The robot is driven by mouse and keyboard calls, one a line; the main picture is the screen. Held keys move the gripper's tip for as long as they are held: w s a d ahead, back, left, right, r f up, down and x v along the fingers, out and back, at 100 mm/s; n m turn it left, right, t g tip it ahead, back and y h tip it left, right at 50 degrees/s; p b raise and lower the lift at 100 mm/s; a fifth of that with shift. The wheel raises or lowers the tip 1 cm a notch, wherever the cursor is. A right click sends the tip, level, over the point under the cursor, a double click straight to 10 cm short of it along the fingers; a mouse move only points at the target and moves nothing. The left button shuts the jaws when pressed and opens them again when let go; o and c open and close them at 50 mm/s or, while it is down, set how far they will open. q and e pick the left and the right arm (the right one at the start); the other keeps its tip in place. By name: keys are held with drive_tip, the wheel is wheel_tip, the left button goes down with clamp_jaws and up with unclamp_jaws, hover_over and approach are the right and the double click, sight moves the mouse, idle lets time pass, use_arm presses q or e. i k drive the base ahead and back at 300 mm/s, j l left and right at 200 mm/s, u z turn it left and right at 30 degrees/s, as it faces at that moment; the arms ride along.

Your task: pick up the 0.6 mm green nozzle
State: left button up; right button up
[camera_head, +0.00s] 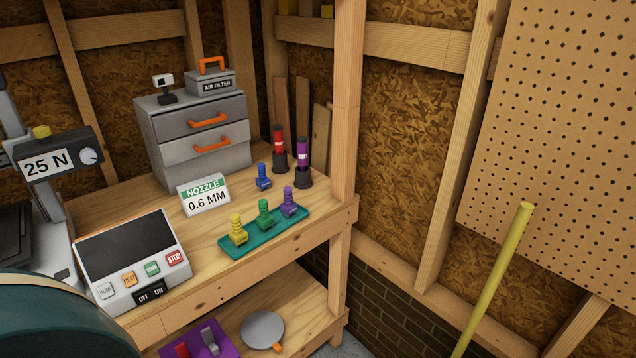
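The green nozzle (264,215) stands upright on a teal tray (233,253) near the front edge of the wooden bench. A yellow nozzle (238,230) stands to its left and a purple nozzle (289,202) to its right on the same tray. A blue nozzle (263,177) stands off the tray, behind them on the bench. A sign reading "NOZZLE 0.6 MM" (205,196) stands behind and left of the tray. Neither of my grippers is in view.
A control panel (132,258) with buttons sits left of the tray. Behind are a grey drawer cabinet (195,135) and two dark-based cylinders, red (279,147) and purple (303,160). A wooden post (348,100) rises at the bench's right corner. A yellow pole (497,275) leans at right.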

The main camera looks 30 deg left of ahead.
sight(264, 221)
drive_tip(key=u, duration=1.3)
